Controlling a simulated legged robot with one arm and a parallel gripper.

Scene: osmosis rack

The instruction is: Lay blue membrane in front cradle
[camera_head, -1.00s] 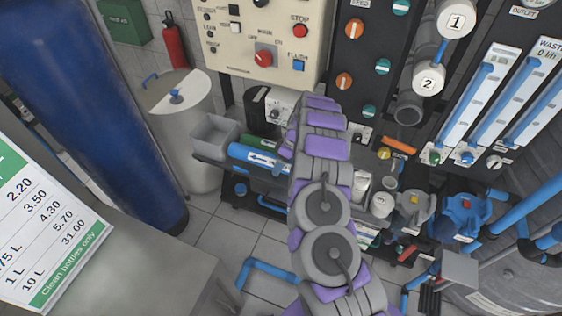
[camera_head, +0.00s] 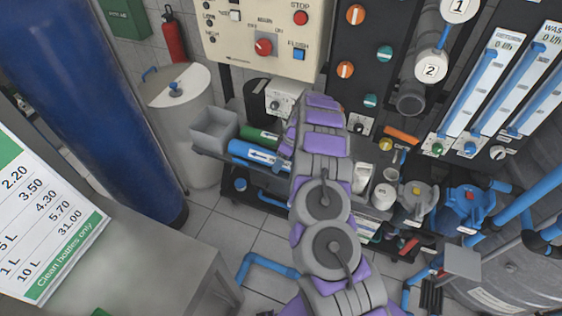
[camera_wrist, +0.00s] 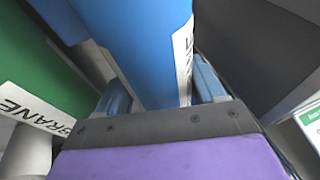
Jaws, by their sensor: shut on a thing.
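The blue membrane (camera_head: 258,154) is a blue cylinder with a white arrow label. It lies roughly level at the front of the rack shelf, left of my arm. In the wrist view the blue membrane (camera_wrist: 135,45) sits between the two fingers of my gripper (camera_wrist: 162,92), which is shut on it. In the head view my arm hides the gripper and the membrane's right end. A green membrane (camera_head: 260,137) lies just behind the blue one and also shows at left in the wrist view (camera_wrist: 35,75). I cannot make out the front cradle, or whether the blue membrane touches it.
A grey open bin (camera_head: 213,130) stands at the shelf's left end. A control panel (camera_head: 262,48) rises behind. Grey and blue filter housings (camera_head: 467,205) are at right. A white-lidded tank (camera_head: 180,110) stands behind left, and a grey table (camera_head: 140,262) is at lower left.

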